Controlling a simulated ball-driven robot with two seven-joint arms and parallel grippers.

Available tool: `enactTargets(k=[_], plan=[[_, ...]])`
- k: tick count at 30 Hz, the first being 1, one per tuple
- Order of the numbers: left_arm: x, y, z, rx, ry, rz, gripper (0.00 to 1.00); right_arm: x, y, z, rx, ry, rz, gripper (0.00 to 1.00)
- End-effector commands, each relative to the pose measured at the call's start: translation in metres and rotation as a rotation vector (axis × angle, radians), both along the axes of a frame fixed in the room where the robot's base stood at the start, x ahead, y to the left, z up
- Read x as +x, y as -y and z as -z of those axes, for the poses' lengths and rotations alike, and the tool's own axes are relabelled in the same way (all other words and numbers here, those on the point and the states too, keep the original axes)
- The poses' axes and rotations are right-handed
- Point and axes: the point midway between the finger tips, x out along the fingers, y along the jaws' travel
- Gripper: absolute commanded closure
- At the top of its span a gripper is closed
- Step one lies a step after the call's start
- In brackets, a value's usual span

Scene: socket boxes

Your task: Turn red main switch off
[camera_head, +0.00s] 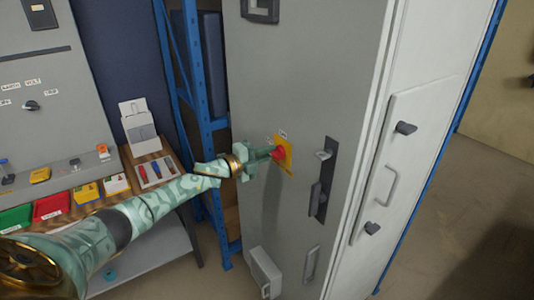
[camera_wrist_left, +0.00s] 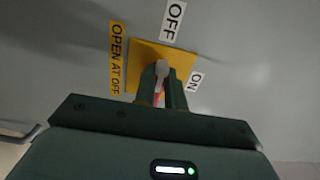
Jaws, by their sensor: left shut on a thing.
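The red main switch (camera_head: 279,155) sits on a yellow plate (camera_head: 289,162) on the front of a tall grey cabinet. My left gripper (camera_head: 273,154) reaches it from the left and is shut on the switch. In the left wrist view the gripper (camera_wrist_left: 161,85) covers most of the switch, and a bit of red shows between the fingers. The yellow plate (camera_wrist_left: 180,57) has an OFF label (camera_wrist_left: 174,20) above it, an ON label (camera_wrist_left: 195,81) at its right and an OPEN AT OFF label (camera_wrist_left: 116,58) at its left. The switch's exact angle is hard to tell. My right gripper is not in view.
The grey cabinet (camera_head: 300,70) has a black latch handle (camera_head: 323,185) right of the switch and a small box (camera_head: 264,272) low down. A blue rack (camera_head: 197,90) stands left of it. A workbench with red (camera_head: 52,205) and green bins is at the left.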

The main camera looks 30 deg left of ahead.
Motion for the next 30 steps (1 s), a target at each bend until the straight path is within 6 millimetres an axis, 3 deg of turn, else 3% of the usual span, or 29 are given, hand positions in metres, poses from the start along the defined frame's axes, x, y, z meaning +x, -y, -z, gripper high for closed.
enactTargets(k=[5,6,8,16,20,30], plan=[[0.0,-0.001,0.0,-0.002,-0.001,-0.003,1.0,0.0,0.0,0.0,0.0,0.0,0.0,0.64],[0.0,-0.001,0.0,-0.002,-0.001,-0.003,0.77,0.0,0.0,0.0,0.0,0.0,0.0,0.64],[0.0,-0.001,0.0,-0.001,0.0,-0.002,0.66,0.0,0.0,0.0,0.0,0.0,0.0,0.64],[-0.001,-0.001,0.0,0.0,0.0,-0.001,0.66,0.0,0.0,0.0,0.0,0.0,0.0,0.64],[-0.01,-0.005,0.001,0.001,-0.002,-0.002,0.66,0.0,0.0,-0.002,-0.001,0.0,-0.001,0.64],[-0.084,-0.035,0.002,0.001,-0.006,-0.001,0.66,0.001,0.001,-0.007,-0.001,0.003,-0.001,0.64]])
